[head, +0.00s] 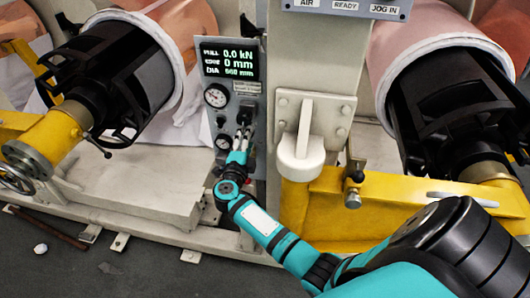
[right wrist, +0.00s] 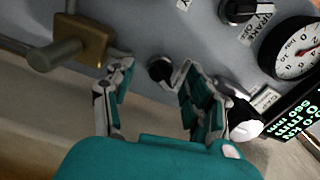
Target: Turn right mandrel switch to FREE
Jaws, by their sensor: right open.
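The grey control panel (head: 233,105) stands in the middle of the head view, between two mandrels. My right gripper (head: 241,142) reaches its lower part and hides some of the controls there. In the right wrist view, the right gripper (right wrist: 152,82) is open, with one finger on either side of a small black switch knob (right wrist: 160,69). I cannot tell whether the fingers touch it. Its label is too blurred to read, so I cannot confirm that it is the right mandrel switch or its setting. My left gripper is not in view.
A larger black knob (right wrist: 246,9) and a dial gauge (right wrist: 297,47) are near the gripper. A brass block with a grey handle (right wrist: 83,40) is at the left. The right mandrel (head: 450,115) and left mandrel (head: 100,85) flank the panel.

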